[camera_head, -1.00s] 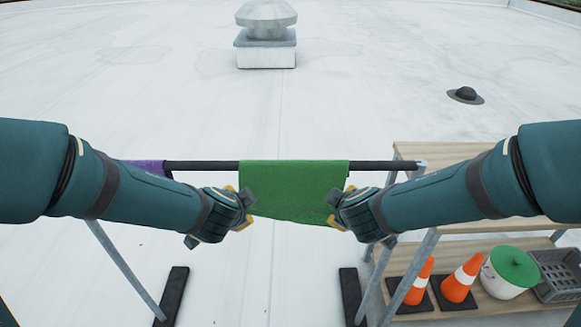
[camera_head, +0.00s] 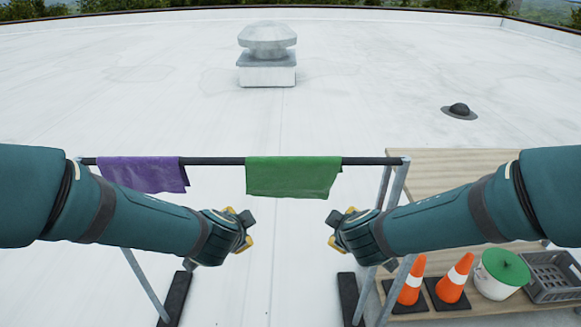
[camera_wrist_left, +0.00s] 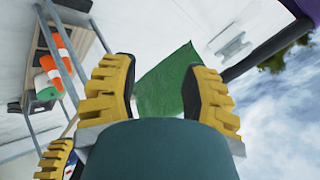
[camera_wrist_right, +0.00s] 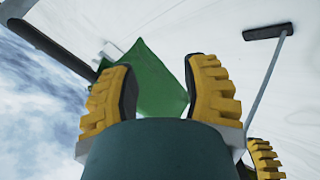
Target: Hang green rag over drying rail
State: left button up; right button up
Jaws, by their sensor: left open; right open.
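The green rag (camera_head: 293,177) hangs folded over the dark drying rail (camera_head: 218,161), right of its middle. It also shows beyond the fingers in the left wrist view (camera_wrist_left: 165,85) and in the right wrist view (camera_wrist_right: 155,80). My left gripper (camera_head: 245,230) is open and empty, below and left of the rag, apart from it. My right gripper (camera_head: 338,228) is open and empty, below and right of the rag, apart from it. A purple rag (camera_head: 145,174) hangs on the rail's left part.
A wooden shelf unit (camera_head: 440,165) stands at the right, with orange cones (camera_head: 454,278), a white bucket with a green lid (camera_head: 502,272) and a grey crate (camera_head: 553,275) on its lower board. A roof vent (camera_head: 267,55) stands far behind. The white roof beyond the rail is mostly clear.

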pick_arm(q)
jog(key=shift+s, duration=0.15)
pick_arm(e)
jog(key=shift+s, duration=0.15)
